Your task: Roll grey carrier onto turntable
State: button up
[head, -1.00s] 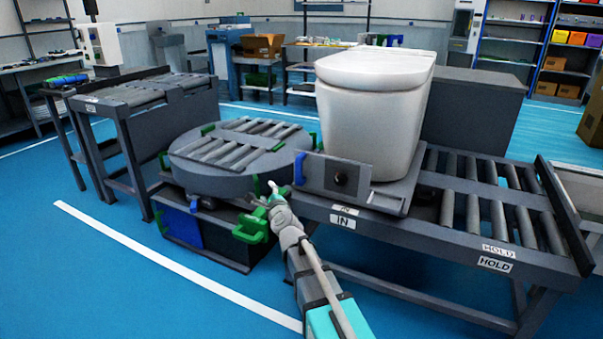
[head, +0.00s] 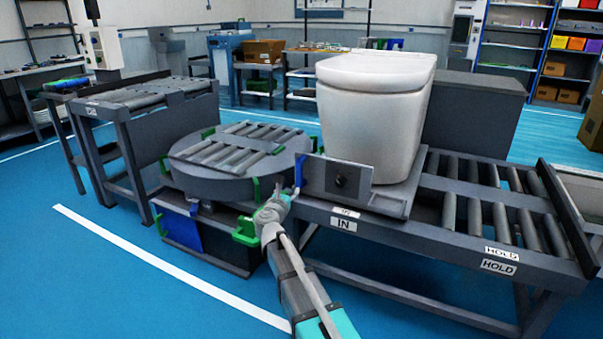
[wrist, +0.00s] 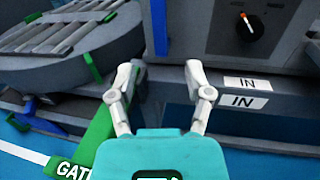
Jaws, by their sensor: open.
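The grey carrier (head: 390,197) sits on the roller conveyor at the right and bears a white toilet (head: 375,110). Its front panel with a dark knob also shows in the wrist view (wrist: 218,38). A blue upright bar (head: 299,170) stands at the panel's left edge; it shows in the wrist view (wrist: 159,28). The round grey turntable (head: 235,178), with rollers on top and green brackets at its rim, is left of the carrier. My gripper (wrist: 160,80) is open and empty, low in front of the gap between turntable and conveyor.
A green bar marked GATE (wrist: 97,140) lies just left of my gripper. The conveyor frame (head: 440,235) bears IN and HOLD labels. Another roller conveyor (head: 150,95) stands left of the turntable. The blue floor in front is clear.

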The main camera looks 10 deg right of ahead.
aim_at(301, 172)
jog(key=x, duration=1.4)
dwell(0.4)
grip_shut()
jog(key=shift+s+d, duration=0.1)
jog(key=shift+d, duration=0.2)
jog(key=shift+a, duration=0.25)
